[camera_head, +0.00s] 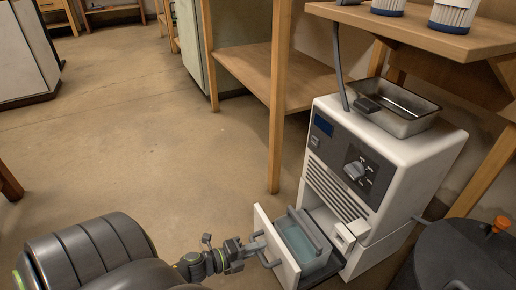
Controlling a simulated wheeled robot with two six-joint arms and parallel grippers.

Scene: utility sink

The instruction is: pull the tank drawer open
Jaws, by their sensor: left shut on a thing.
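The tank drawer (277,248) sits low in a white machine (395,165) at the right in the head view. It stands out from the machine's front toward the left. A tank with bluish contents (301,247) and a grey handle shows inside it. My left gripper (258,245) is at the drawer's outer face, shut on the grey drawer handle (268,259). The fingertips are small and partly merge with the handle. My right gripper is not in view.
A metal tray (402,108) rests on top of the machine. A wooden shelf (430,35) with white filters (453,14) is above. A wooden post (279,110) stands behind the drawer. A dark round bin (455,255) is at the lower right. Open floor (120,150) lies left.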

